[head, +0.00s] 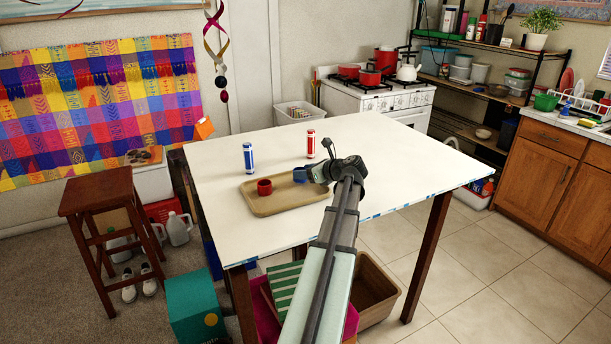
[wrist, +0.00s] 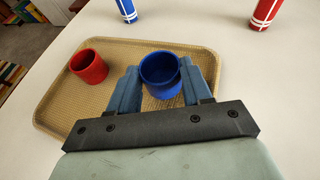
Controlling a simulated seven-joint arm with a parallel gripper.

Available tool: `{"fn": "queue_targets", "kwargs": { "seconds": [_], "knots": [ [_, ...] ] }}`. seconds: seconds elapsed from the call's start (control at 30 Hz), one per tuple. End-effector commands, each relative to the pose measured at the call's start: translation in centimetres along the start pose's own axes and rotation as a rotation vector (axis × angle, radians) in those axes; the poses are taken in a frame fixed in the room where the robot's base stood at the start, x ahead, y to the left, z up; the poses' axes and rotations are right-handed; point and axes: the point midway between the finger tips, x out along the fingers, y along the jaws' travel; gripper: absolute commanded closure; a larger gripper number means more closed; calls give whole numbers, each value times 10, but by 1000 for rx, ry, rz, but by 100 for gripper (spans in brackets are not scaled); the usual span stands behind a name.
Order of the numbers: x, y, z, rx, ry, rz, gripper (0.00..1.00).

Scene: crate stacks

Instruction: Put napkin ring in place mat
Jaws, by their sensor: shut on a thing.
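My gripper (wrist: 159,80) is shut on a blue cup-shaped ring (wrist: 162,72), with one finger on each side of it. In the head view the blue ring (head: 299,175) shows at the end of my arm, at the tray's right end. A similar red ring (wrist: 88,66) stands upright on the tan tray (wrist: 60,112), toward its left; it also shows in the head view (head: 264,187). I see no flat place mat; the tray is the only flat holder on the table. Whether the blue ring touches the tray or hangs just above it, I cannot tell.
A blue-and-white bottle (head: 248,157) and a red-and-white bottle (head: 311,144) stand upright behind the tray. The white table (head: 400,165) is clear to the right and at the back. A wooden stool (head: 98,192) stands left of the table.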

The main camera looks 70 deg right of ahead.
Motion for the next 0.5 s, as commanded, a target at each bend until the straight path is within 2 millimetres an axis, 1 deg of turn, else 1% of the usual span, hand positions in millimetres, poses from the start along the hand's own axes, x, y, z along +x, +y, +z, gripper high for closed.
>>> {"fn": "queue_targets", "kwargs": {
  "seconds": [0.03, 0.1, 0.5],
  "knots": [
    [2, 0, -6, 3, 1, 1, 82],
    [4, 0, -10, 2, 0, 1, 82],
    [6, 0, -13, 0, 0, 0, 82]
  ]
}}
